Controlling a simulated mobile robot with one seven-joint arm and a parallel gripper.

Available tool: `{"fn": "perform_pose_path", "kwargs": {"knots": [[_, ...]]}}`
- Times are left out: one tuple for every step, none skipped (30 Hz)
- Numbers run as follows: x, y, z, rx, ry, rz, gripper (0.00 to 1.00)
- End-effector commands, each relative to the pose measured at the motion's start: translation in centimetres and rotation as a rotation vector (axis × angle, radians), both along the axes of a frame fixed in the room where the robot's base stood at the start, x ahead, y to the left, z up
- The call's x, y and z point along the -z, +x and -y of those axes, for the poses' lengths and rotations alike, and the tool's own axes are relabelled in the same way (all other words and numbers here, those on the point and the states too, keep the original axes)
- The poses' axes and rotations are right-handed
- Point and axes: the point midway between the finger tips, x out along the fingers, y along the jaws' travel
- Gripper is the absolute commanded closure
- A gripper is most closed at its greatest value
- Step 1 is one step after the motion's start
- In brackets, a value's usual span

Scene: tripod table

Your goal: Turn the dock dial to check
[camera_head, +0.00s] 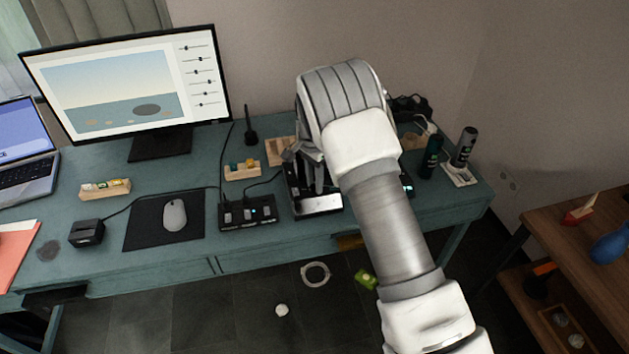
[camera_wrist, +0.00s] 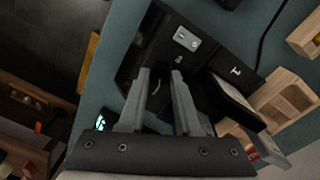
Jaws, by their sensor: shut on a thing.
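The black dock (camera_head: 318,204) stands on the teal desk, with a pale metallic front part, partly hidden by my arm. In the wrist view the dock (camera_wrist: 205,62) is a dark box with a small metal plate. My gripper (camera_head: 318,180) points down over the dock. In the wrist view my gripper's (camera_wrist: 161,76) two grey fingers stand a little apart, shut on a dark part between them, the dock dial (camera_wrist: 158,88). Only a thin curved light edge shows there, and the dial's marks and setting cannot be read.
A black switch box (camera_head: 247,212) stands left of the dock, with a mouse (camera_head: 175,215) on a dark mat beyond. A wooden holder (camera_head: 243,171) is behind the box. Dark bottles (camera_head: 431,158) stand to the right. The desk's front edge is close to the dock.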

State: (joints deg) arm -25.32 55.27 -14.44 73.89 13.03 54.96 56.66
Motion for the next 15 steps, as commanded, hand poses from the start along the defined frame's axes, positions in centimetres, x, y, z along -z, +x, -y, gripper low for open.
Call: {"fn": "perform_pose_path", "kwargs": {"knots": [[-0.07, 0.05, -0.01, 0.001, 0.000, 0.001, 1.00], [-0.07, 0.05, -0.01, 0.001, 0.000, 0.001, 1.00], [-0.07, 0.05, -0.01, 0.001, 0.000, 0.001, 1.00], [-0.07, 0.05, -0.01, 0.000, 0.000, 0.001, 1.00], [-0.07, 0.05, -0.01, 0.000, 0.000, 0.001, 1.00], [-0.07, 0.05, -0.01, 0.000, 0.000, 0.001, 1.00], [-0.07, 0.05, -0.01, 0.000, 0.000, 0.001, 1.00], [-0.07, 0.05, -0.01, 0.000, 0.000, 0.001, 1.00], [-0.07, 0.05, -0.01, 0.000, 0.000, 0.001, 0.66], [-0.07, 0.05, -0.01, 0.000, 0.000, 0.001, 0.60], [-0.07, 0.05, -0.01, 0.000, 0.000, 0.001, 0.55], [-0.06, 0.04, -0.01, 0.000, 0.000, 0.001, 0.55], [-0.06, 0.03, -0.01, 0.000, 0.000, 0.001, 0.55], [-0.06, 0.04, -0.01, 0.000, 0.000, 0.001, 0.55], [-0.04, 0.02, -0.01, -0.001, 0.000, 0.001, 0.55]]}}
